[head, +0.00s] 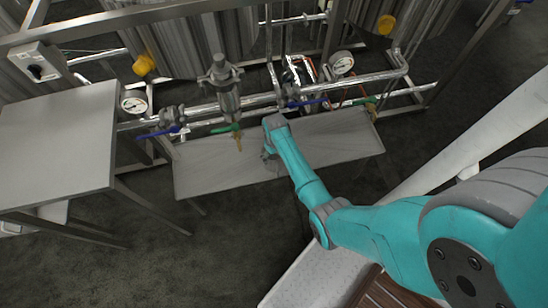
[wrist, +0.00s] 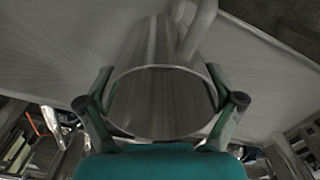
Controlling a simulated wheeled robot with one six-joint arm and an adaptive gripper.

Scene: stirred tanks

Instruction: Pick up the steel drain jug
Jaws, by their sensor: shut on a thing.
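The steel drain jug (wrist: 153,43) is a shiny cylinder with a bent handle at its upper right, seen close up in the wrist view. My gripper (wrist: 162,100) has a finger on each side of it and is shut on the jug. In the head view, my gripper (head: 268,155) is at the steel bench (head: 205,167) under the pipework. The jug is hard to make out there, mostly hidden by my arm. I cannot tell whether the jug touches the bench.
A pipe manifold with blue valve levers (head: 160,131), a green-handled valve (head: 227,128) and pressure gauges (head: 342,62) runs just behind the bench. A taller steel table (head: 60,140) stands at the left. The floor in front is clear.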

